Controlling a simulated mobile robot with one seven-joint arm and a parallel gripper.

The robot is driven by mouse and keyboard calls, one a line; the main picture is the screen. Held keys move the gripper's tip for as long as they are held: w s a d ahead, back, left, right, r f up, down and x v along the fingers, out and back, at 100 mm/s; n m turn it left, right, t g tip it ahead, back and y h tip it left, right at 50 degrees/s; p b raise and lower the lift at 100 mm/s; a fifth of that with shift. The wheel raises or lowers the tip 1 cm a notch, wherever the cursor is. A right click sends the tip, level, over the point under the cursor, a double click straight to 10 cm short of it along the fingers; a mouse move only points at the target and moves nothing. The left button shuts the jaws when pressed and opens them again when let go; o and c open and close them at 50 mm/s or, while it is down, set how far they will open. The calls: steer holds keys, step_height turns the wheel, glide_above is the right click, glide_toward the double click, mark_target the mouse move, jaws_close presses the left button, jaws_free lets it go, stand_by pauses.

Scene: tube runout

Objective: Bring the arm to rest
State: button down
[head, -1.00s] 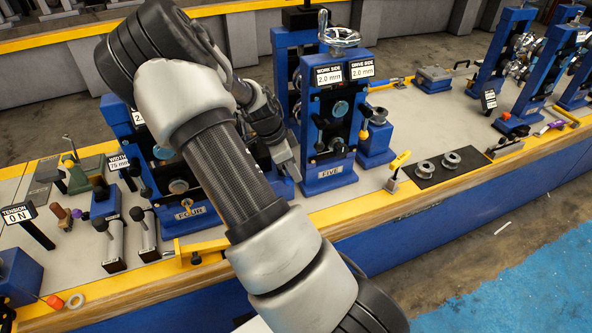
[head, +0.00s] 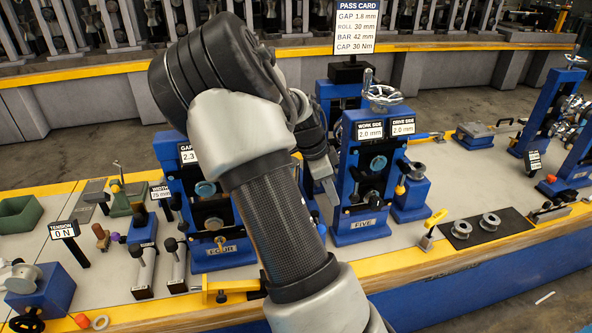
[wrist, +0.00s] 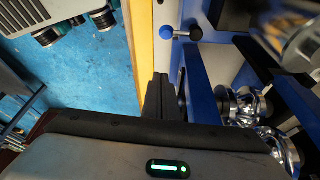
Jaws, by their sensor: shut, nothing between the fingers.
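My arm reaches across the middle of the head view, over the bench's front edge. My gripper (head: 329,197) is small there, partly behind my own arm, between the blue stand FOUR (head: 222,256) and the blue stand FIVE (head: 361,232). I cannot tell from the head view whether it touches either stand. In the wrist view my gripper's dark fingers (wrist: 157,96) are together with nothing between them. Blue frame parts and shiny metal rollers (wrist: 246,106) lie close to their right.
Stand FIVE carries a handwheel (head: 383,94). A pass card (head: 357,27) rises behind it. A black mat (head: 487,230) with two metal rings lies to its right. Small clamps and a tension sign (head: 64,231) stand at left. Blue floor (wrist: 85,75) shows beyond the bench edge.

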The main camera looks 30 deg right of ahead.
steer(key=shift+a+r, duration=0.1)
steer(key=s+a+r+n+t+y+p, duration=0.2)
steer(key=s+a+r+n+p, duration=0.15)
steer(key=a+r+n, duration=0.45)
steer(key=s+a+r+n+t+y+p, duration=0.2)
steer(key=s+a+r+n+p, duration=0.15)
steer(key=a+r, duration=0.65)
steer(key=s+a+r+n+t+p, duration=0.3)
steer(key=s+a+r+n, duration=0.3)
steer(key=s+r+n, duration=0.4)
steer(key=shift+s+r, duration=0.35)
steer(key=shift+s, duration=0.5)
steer(key=shift+a+n, duration=0.1)
steer(key=shift+n, duration=0.15)
